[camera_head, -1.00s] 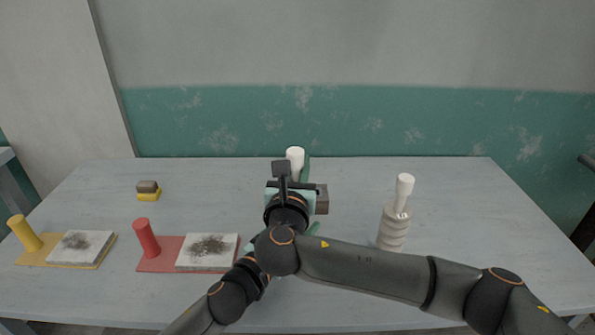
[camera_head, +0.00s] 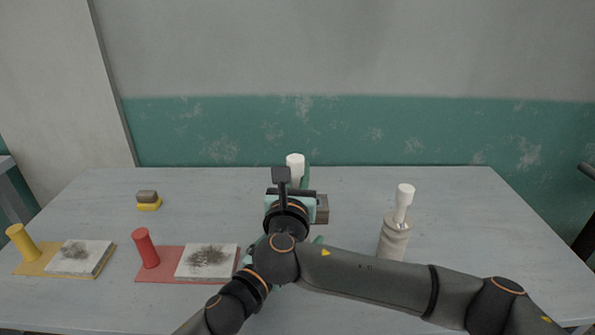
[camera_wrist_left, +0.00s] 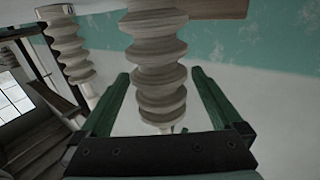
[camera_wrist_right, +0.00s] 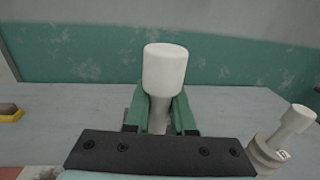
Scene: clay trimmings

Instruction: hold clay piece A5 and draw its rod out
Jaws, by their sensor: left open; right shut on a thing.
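A ribbed grey clay piece (camera_wrist_left: 162,85) is in the left wrist view, between the fingers of my left gripper (camera_wrist_left: 160,78); these are open, with a gap on each side. A rod with a thick white head (camera_wrist_right: 165,70) stands upright in the right wrist view. My right gripper (camera_wrist_right: 158,108) is shut on its narrower stem just below the head. The white head also shows in the head view (camera_head: 295,165), behind my right arm, which hides the clay and most of my left gripper. I cannot read any label on this clay piece.
A second ribbed clay piece (camera_head: 394,238) with a tilted white-headed rod (camera_head: 404,200) stands to the right. A brown block (camera_head: 322,208) is beside my right gripper. At left are red (camera_head: 160,276) and yellow (camera_head: 38,268) boards with trimmings and a yellow-brown sponge-like block (camera_head: 148,202).

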